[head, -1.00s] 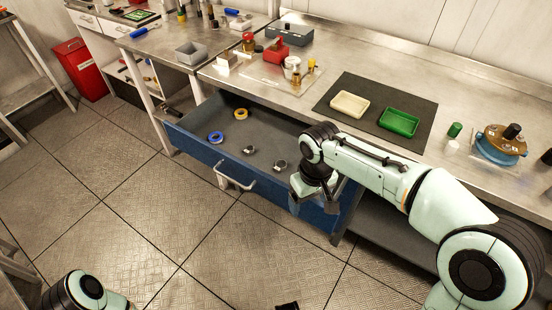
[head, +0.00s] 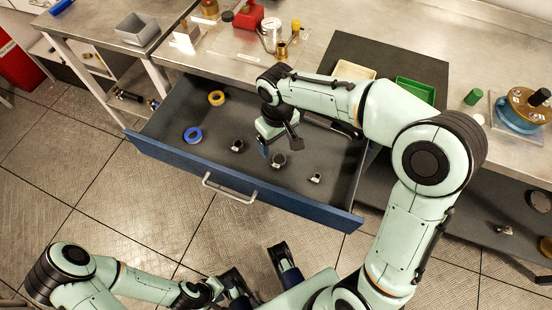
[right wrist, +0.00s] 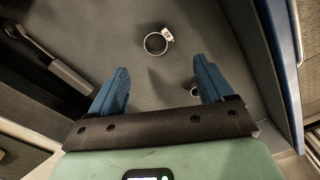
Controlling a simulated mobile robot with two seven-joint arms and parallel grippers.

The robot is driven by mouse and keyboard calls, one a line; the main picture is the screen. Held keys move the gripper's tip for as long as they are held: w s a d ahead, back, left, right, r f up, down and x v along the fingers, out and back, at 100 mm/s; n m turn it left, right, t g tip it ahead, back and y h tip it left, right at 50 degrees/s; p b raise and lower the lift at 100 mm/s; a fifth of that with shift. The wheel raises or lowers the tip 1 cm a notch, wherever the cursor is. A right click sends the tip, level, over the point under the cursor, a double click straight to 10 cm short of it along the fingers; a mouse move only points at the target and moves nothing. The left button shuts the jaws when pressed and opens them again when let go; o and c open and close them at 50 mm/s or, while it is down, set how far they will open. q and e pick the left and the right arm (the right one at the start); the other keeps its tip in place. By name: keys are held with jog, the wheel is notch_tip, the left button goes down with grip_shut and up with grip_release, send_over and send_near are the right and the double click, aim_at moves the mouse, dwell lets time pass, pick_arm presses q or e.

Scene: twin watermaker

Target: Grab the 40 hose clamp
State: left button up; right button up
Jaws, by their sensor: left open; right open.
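Three metal hose clamps lie apart on the floor of the open blue drawer (head: 160,152): a left clamp (head: 237,146), a middle clamp (head: 279,160) and a small right clamp (head: 316,178). My right gripper (head: 280,147) is open and empty above the drawer, close to the middle clamp. In the right wrist view, a round clamp (right wrist: 153,45) with a small white label lies beyond the open fingertips (right wrist: 161,70); I cannot read the number surely. Another clamp (right wrist: 194,91) is partly hidden by the right-hand finger. My left gripper (head: 262,272) is open and empty in front of the drawer.
A blue ring (head: 193,135) and a yellow ring (head: 216,98) lie in the drawer's left part. The bench above holds a green tray (head: 420,92) and a cream tray (head: 353,70). A grey-handled tool (right wrist: 70,75) shows in the right wrist view.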

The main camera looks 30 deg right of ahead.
aim_at(277, 161)
jog(key=f, duration=0.3)
jog(key=f+b, duration=0.1)
jog(key=f, duration=0.5)
jog(key=shift+w+b, duration=0.25)
jog(key=shift+b, duration=0.05)
jog(key=c, duration=1.1)
